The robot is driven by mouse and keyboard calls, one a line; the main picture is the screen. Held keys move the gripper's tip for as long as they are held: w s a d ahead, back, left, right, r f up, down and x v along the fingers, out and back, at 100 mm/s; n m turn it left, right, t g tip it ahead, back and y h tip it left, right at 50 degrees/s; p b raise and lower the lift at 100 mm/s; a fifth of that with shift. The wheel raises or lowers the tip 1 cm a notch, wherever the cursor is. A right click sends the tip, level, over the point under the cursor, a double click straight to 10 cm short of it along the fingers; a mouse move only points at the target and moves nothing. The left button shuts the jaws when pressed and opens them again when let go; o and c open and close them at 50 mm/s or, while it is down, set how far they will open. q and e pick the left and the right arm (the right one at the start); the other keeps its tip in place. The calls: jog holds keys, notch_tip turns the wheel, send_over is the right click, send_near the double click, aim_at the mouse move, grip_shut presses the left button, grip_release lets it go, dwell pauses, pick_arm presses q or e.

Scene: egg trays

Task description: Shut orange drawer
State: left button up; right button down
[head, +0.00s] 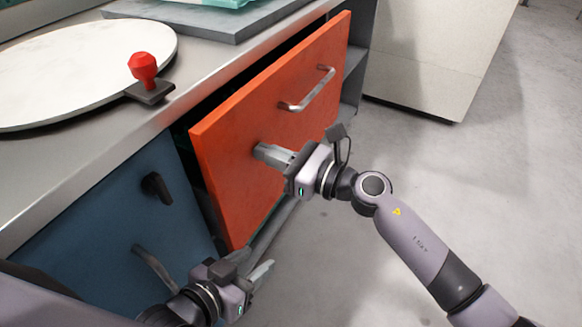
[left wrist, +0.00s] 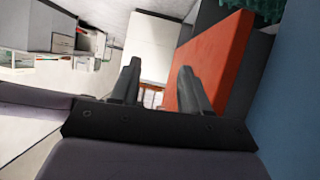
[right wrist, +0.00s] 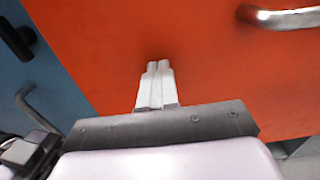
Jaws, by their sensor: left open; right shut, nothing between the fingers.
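The orange drawer (head: 235,130) stands partly open under the counter, with a dark gap behind its front panel. Its metal bar handle (head: 310,90) is on the upper right of the front; part of it shows in the right wrist view (right wrist: 285,18). My right gripper (head: 258,152) is shut and empty, with its fingertips at the orange front, left of and below the handle; whether they touch I cannot tell. My left gripper (head: 258,268) is open and empty, low in front of the blue cabinet.
The blue cabinet (head: 95,205) with a black knob (head: 156,187) and a metal handle is left of the drawer. On the counter are a round white board (head: 70,75) and a red-handled stamp (head: 143,72). Grey floor (head: 470,190) is clear at right.

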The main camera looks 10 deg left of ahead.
aim_at(249, 148)
jog(key=b+x, duration=0.1)
jog(key=x, duration=0.3)
jog(key=shift+a+f+b, duration=0.15)
jog(key=shift+a+b, duration=0.05)
jog(key=shift+b, duration=0.15)
jog(key=shift+w+a, duration=0.1)
jog(key=shift+a, duration=0.35)
pick_arm(q)
jog(key=shift+w+d+f+h, duration=0.15)
jog(key=shift+w+d+h, duration=0.15)
jog(key=shift+d, duration=0.15)
jog(key=shift+w+d+f+h, duration=0.2)
jog(key=shift+d+h, duration=0.1)
jog(key=shift+d, duration=0.15)
pick_arm(e)
jog(key=shift+r, duration=0.3)
pick_arm(q)
jog(key=shift+n, duration=0.3)
pick_arm(e)
jog(key=shift+a+r, duration=0.1)
pick_arm(q)
jog(key=shift+b, duration=0.3)
